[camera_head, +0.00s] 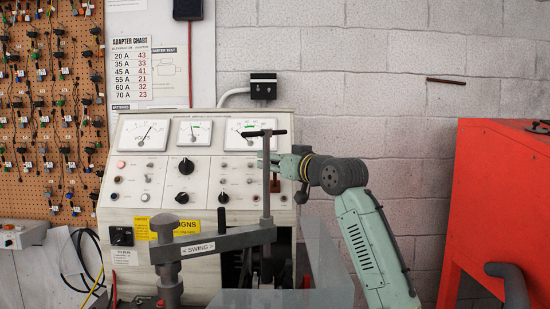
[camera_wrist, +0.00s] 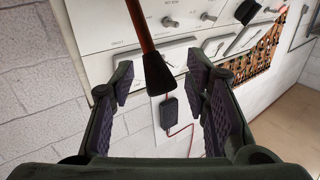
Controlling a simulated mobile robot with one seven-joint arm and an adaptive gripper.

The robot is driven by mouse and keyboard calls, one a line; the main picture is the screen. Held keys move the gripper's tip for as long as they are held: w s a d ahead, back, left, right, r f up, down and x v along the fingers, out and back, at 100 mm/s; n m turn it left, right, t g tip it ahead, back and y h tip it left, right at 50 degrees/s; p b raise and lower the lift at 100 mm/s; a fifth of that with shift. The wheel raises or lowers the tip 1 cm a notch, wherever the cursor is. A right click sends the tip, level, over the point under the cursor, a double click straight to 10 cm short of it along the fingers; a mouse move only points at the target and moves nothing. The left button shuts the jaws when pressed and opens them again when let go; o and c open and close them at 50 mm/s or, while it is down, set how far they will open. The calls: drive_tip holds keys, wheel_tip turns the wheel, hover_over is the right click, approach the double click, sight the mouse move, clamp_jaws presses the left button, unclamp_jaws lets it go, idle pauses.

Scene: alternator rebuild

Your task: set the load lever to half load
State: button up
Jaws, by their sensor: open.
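The load lever (camera_wrist: 158,75) shows in the wrist view as a reddish-brown rod ending in a black grip. It runs down from the top edge and stands in front of the pale tester panel. My gripper (camera_wrist: 160,78) is open, with one padded finger on each side of the black grip. Gaps show between the grip and both fingers, so nothing is held. In the head view my gripper (camera_head: 273,163) reaches in from the right at the right side of the panel. Any load marks are too small to read.
The tester panel (camera_head: 150,165) carries meters and several knobs. A grey swing clamp (camera_head: 215,243) with an upright post and T-handle stands in front of it. A red cabinet (camera_head: 500,190) stands at the right. A pegboard (camera_head: 35,100) of adapters hangs at the left.

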clamp_jaws()
idle(0.5)
idle(0.4)
